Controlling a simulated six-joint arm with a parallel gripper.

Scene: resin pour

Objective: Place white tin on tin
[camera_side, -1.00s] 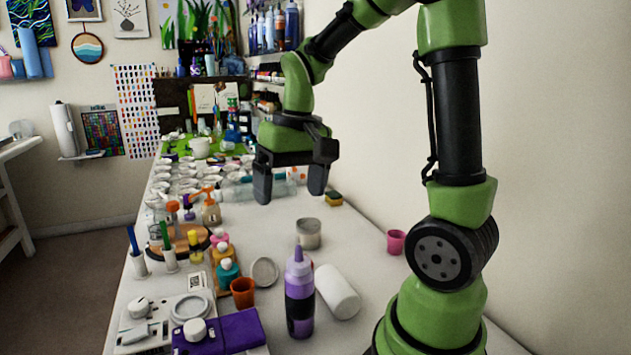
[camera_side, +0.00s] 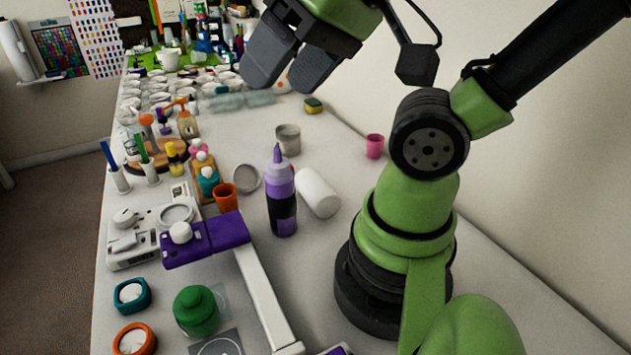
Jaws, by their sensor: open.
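A small grey metallic tin (camera_side: 288,139) stands upright on the white table. A white cylinder (camera_side: 317,192), perhaps the white tin, lies on its side nearer the camera, right of a purple bottle. A round, pale, tin-like piece (camera_side: 246,178) with a grey rim sits to its left; I cannot tell whether it is a tin or a lid. My gripper (camera_side: 282,84) is open and empty, with its two dark fingers apart. It is raised above the table and appears above the grey tin in the picture, touching nothing.
The purple bottle (camera_side: 281,192) stands close beside the white cylinder. An orange cup (camera_side: 225,197) and several small bottles are left. A pink cup (camera_side: 374,146) and a sponge (camera_side: 313,105) are near the wall. Table around the grey tin is fairly clear.

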